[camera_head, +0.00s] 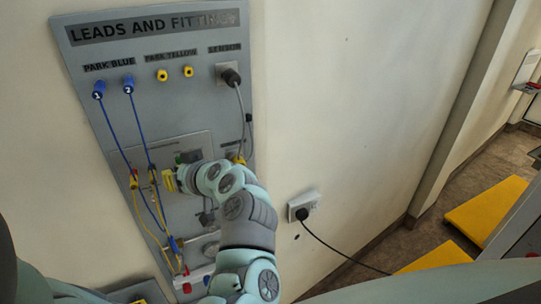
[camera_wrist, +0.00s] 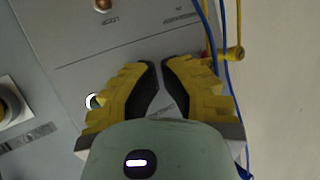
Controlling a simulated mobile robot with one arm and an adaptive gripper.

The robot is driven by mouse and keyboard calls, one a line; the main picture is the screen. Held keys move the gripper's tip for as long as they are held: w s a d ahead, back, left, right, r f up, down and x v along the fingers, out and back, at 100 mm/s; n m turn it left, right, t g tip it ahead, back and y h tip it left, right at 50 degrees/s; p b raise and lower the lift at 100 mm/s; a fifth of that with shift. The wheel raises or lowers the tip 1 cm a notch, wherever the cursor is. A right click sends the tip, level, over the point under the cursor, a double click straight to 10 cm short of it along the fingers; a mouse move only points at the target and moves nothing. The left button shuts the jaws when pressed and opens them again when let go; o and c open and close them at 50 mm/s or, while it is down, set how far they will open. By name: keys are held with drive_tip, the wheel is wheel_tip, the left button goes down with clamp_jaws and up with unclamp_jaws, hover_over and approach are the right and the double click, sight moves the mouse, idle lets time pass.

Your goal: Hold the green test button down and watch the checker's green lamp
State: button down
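The grey leads panel (camera_head: 205,105) is on the wall in the head view. My gripper (camera_head: 170,181) is at its lower middle, in front of a mounted plate (camera_head: 148,148). In the wrist view the yellow fingers of my gripper (camera_wrist: 159,64) have their dark tips close together, with nothing seen between them. A small dark unit with a greenish patch (camera_head: 190,157) sits just above the gripper; I cannot tell whether it is the lamp or button. No green button shows clearly, and the fingers and wrist hide part of the panel. Contact is unclear.
Blue leads (camera_head: 142,130) hang from the top pegs and yellow leads (camera_head: 143,218) loop below, close left of my gripper. A grey sensor plug (camera_head: 231,77) has a cable down the right edge. A wall socket (camera_head: 303,206) holds a black plug.

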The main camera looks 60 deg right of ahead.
drive_tip(key=shift+w, duration=0.1)
drive_tip(key=shift+w+d+b, duration=0.2)
drive_tip(key=shift+w+b, duration=0.1)
drive_tip(key=shift+b, duration=0.15)
drive_tip(key=shift+w+d+b, duration=0.2)
drive_tip(key=shift+w+b, duration=0.15)
idle(0.7)
drive_tip(key=shift+s, duration=0.15)
idle(0.8)
drive_tip(key=shift+s+a, duration=0.4)
drive_tip(key=shift+s, duration=0.25)
drive_tip(key=shift+s, duration=0.1)
drive_tip(key=s, duration=0.1)
drive_tip(key=s+a, duration=0.2)
drive_tip(key=s, duration=0.1)
drive_tip(key=shift+a, duration=0.25)
